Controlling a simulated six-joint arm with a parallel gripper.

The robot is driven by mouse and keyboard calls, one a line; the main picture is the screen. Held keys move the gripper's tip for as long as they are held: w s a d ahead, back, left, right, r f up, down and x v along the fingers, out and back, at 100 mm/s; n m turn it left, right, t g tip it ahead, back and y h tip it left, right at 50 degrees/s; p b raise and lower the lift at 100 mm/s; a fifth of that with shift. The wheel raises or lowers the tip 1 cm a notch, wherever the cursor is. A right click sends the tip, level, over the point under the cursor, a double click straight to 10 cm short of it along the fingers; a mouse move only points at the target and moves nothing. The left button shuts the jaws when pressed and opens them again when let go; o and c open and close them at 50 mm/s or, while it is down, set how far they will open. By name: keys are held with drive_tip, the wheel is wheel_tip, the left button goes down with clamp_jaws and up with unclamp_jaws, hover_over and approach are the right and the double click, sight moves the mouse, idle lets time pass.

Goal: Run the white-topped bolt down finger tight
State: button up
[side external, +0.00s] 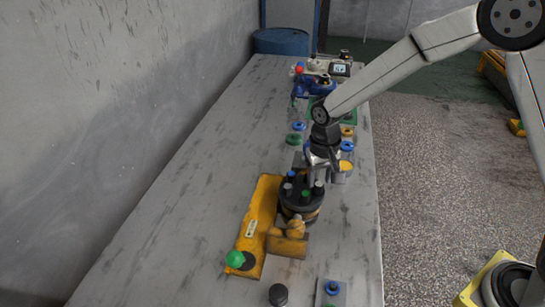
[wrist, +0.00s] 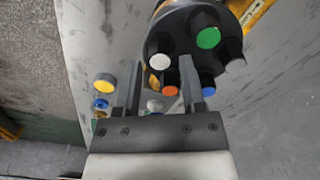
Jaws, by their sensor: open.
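The black round motor (side external: 300,208) stands on the table with several coloured-top bolts around its upper face. In the wrist view the motor (wrist: 185,18) fills the top, and the white-topped bolt (wrist: 160,62) shows at its near edge. I see no clear contact, and the depth gap is hard to judge. In the side view my gripper (side external: 316,178) is over the motor's far right edge and partly hides the bolts there.
A green-topped bolt (wrist: 208,38), an orange top (wrist: 171,91) and a blue top (wrist: 209,91) are close to the fingers. A yellow fixture (side external: 260,222) lies beside the motor. Coloured parts (side external: 294,139) stand farther back. The table's left half is clear.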

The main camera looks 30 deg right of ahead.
drive_tip(key=shift+f, duration=1.4)
idle(1.0)
drive_tip(key=shift+r, duration=0.2)
idle(0.4)
drive_tip(key=shift+c, duration=0.2)
clamp_jaws()
drive_tip(key=shift+m, duration=0.3)
drive_tip(key=shift+m, duration=2.2)
